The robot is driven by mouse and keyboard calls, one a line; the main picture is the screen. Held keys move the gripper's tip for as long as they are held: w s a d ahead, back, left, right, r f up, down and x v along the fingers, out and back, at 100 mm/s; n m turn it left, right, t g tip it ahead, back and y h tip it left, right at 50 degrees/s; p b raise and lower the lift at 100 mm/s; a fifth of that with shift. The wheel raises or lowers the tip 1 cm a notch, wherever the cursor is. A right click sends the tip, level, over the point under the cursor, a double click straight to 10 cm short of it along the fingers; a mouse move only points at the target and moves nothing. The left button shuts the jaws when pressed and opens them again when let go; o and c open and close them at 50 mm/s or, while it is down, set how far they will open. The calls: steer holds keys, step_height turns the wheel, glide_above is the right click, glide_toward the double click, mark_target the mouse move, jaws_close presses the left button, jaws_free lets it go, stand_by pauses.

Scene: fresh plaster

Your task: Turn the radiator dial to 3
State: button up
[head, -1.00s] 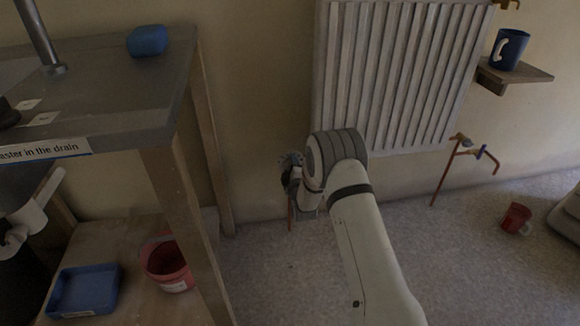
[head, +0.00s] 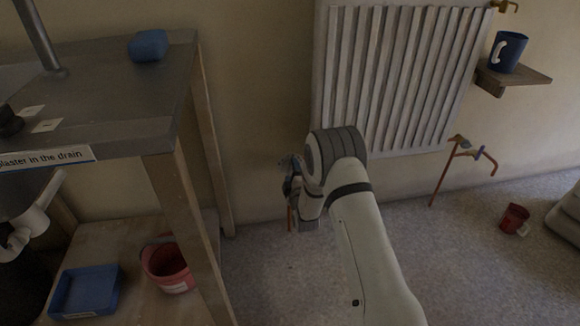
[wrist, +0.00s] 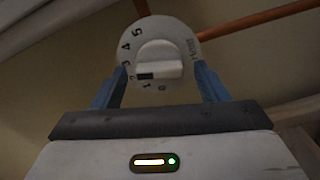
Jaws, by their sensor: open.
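The white round radiator dial (wrist: 182,50) shows in the wrist view, with numbers along its left and lower rim and a raised bar grip across its middle. A dark mark sits at the bar's left end, near the 1 and 2. My gripper (wrist: 160,84) is open, with one blue finger at each side of the dial's lower part; I cannot tell whether they touch it. In the head view my gripper (head: 290,163) is low, left of the white radiator (head: 392,75). The dial cannot be made out there.
A copper pipe (wrist: 258,20) runs right from behind the dial. A workbench (head: 125,110) with a blue tray (head: 85,291) and red bucket (head: 168,265) below stands left. A shelf (head: 515,77) with a blue mug (head: 509,53) and a red mug (head: 514,218) are right.

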steer(key=shift+p+v, duration=0.55)
steer(key=shift+v, duration=1.75)
steer(key=shift+r, duration=0.1)
step_height(320, 180, up, 19)
steer(key=m+g+h+p, duration=0.2)
steer(key=m+g+p, duration=0.15)
steer(key=p, duration=0.65)
glide_above(291, 171)
steer(key=s+d, duration=0.5)
steer(key=d, duration=0.1)
steer(key=s+d+r+m+g+h+p, duration=0.1)
steer(key=s+d+r+m+g+p, duration=0.2)
steer(key=r, duration=0.5)
steer(key=s+d+r+m+p, duration=0.2)
steer(key=s+d+r+p, duration=0.3)
steer(key=r, duration=0.3)
steer(key=s+d+r+m+g+p, duration=0.2)
steer(key=s+r+m+p, duration=0.1)
steer(key=s+r+p, duration=0.3)
steer(key=s+d+r+m+g+h+p, duration=0.1)
steer(key=s+d+r+m+g+p, duration=0.2)
steer(key=s+r+p, duration=0.3)
steer(key=s+d+r+m+g+h+p, duration=0.1)
steer(key=s+d+r+m+g+p, duration=0.2)
steer(key=s+r, duration=1)
steer(key=s+p, duration=0.3)
steer(key=s, duration=0.4)
steer(key=shift+r+m+p, duration=0.2)
steer(key=shift+m+p, duration=0.1)
steer(key=shift+m, duration=0.05)
